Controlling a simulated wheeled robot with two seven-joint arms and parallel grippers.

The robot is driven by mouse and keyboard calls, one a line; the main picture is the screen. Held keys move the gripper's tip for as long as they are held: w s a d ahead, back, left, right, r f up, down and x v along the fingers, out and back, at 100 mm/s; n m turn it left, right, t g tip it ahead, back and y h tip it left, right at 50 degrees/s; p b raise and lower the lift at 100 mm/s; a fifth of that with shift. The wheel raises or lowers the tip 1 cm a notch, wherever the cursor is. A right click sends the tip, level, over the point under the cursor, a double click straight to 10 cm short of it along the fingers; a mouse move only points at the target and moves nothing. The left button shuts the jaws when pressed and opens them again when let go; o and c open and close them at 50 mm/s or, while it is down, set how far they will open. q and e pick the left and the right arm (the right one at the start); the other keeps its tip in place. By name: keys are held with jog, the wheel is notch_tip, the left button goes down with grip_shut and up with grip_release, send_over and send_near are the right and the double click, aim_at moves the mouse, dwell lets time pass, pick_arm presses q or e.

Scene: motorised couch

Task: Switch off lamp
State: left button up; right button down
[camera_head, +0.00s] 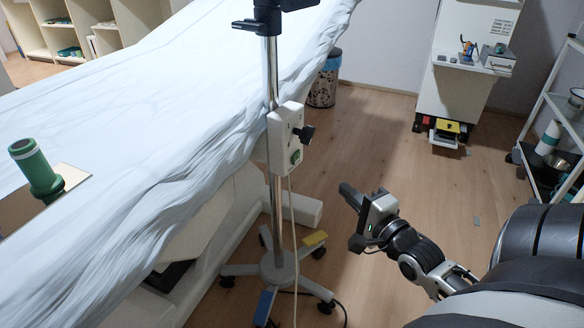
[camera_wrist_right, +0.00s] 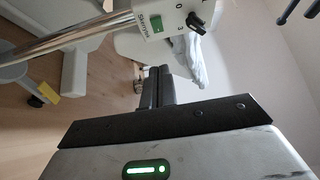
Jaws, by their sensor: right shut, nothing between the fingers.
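The lamp stand is a chrome pole (camera_head: 272,75) on a wheeled base (camera_head: 277,268), standing beside the draped couch. Its white control box (camera_head: 285,138) carries a black knob (camera_head: 304,134) and a green switch (camera_head: 296,157). The lamp's head is out of view above. In the right wrist view the box (camera_wrist_right: 165,17) shows at the top, with its green switch (camera_wrist_right: 161,25) and black knob (camera_wrist_right: 196,23). My right gripper (camera_head: 348,194) is shut and empty, right of the box and lower in the picture, apart from it. Its fingers (camera_wrist_right: 157,78) show side by side. My left gripper is not in view.
A cable (camera_head: 292,230) hangs from the box. A bin (camera_head: 325,80), a white cabinet (camera_head: 460,95) and a trolley (camera_head: 555,105) stand behind. The floor between is mostly clear.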

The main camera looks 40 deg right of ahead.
jog(key=b, duration=0.3)
send_near(296, 157)
jog(key=w+d, duration=0.2)
jog(key=d, duration=0.1)
jog(key=w, duration=0.1)
jog(key=w+a, duration=0.1)
jog(key=shift+w+f+b, duration=0.15)
jog(key=shift+w+b, duration=0.15)
jog(key=shift+w+a, duration=0.4)
jog(key=shift+w, duration=0.1)
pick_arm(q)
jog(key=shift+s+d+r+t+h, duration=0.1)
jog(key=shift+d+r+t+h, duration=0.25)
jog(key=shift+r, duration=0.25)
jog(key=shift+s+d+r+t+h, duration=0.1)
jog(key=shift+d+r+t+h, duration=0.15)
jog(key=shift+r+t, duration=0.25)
pick_arm(e)
jog(key=shift+w+a, duration=0.1)
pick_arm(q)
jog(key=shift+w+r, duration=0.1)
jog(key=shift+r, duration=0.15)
